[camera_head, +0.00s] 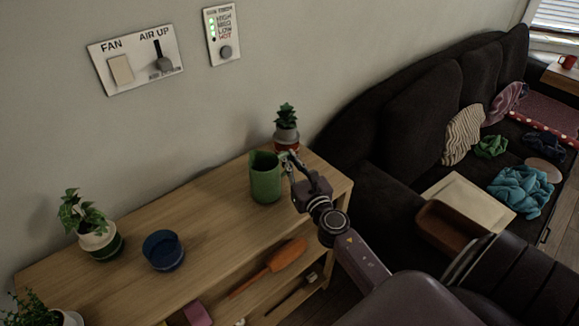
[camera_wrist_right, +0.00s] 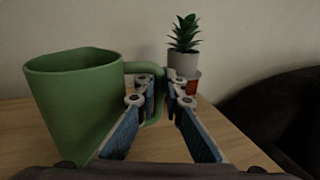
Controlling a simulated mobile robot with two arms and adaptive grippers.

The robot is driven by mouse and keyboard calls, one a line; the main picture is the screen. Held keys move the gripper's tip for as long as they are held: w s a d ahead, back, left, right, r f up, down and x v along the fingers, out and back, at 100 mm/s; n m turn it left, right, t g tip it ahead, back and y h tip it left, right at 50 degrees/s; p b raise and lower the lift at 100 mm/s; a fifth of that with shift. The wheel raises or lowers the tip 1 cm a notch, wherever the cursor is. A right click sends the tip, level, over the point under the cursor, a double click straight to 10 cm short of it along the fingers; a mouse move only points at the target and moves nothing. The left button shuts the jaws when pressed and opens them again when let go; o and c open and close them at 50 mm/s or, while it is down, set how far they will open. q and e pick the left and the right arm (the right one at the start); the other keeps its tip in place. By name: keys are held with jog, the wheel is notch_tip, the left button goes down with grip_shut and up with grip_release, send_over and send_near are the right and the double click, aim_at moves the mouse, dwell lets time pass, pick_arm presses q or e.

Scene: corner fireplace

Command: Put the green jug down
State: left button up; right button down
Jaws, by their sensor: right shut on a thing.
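The green jug (camera_head: 265,178) is upright at the right part of the wooden shelf top (camera_head: 205,213). Its base looks at or just above the wood; I cannot tell whether it touches. My right gripper (camera_head: 287,158) comes in from the right and is shut on the jug's handle. In the right wrist view the jug (camera_wrist_right: 78,105) fills the left side, and its handle runs between the blue-padded fingers of my right gripper (camera_wrist_right: 163,90). My left gripper is not in view.
A potted succulent (camera_head: 286,126) stands close behind the jug. A blue bowl (camera_head: 163,250) and a leafy plant (camera_head: 98,235) stand to the left, with bare wood between bowl and jug. An orange tool (camera_head: 270,266) lies on the lower shelf. A dark sofa (camera_head: 400,115) is at right.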

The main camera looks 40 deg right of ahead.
jog(key=shift+f, duration=0.2)
jog(key=shift+f, duration=0.2)
jog(key=c, duration=2)
grip_release()
jog(key=shift+c, duration=0.2)
